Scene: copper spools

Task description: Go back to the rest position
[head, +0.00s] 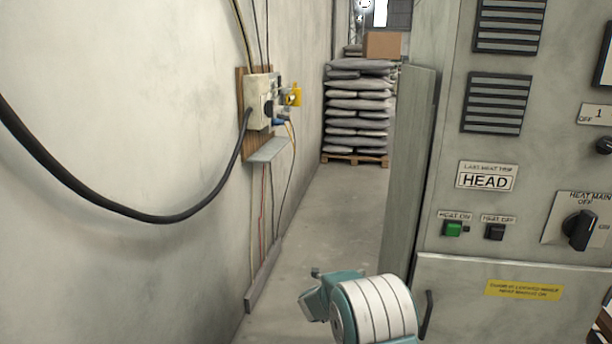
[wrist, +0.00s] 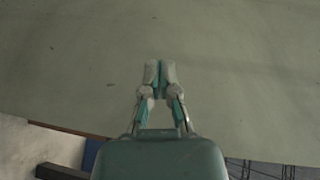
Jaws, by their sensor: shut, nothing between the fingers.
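My gripper (wrist: 160,72) shows in the wrist view with its two fingers together and nothing between them. It points at a plain grey-green surface (wrist: 230,60) that fills most of that view; I cannot tell how far off it is. In the head view part of my own arm, teal and white, shows at the bottom centre, in front of the floor and the lower cabinet. The gripper's fingers cannot be made out in the head view.
A grey control cabinet (head: 440,150) with switches stands close on the right. A concrete wall (head: 120,120) with an outlet box (head: 262,100) and a hanging black cable (head: 130,212) is on the left. Between them a clear floor strip (head: 335,215) leads to stacked sacks (head: 358,110).

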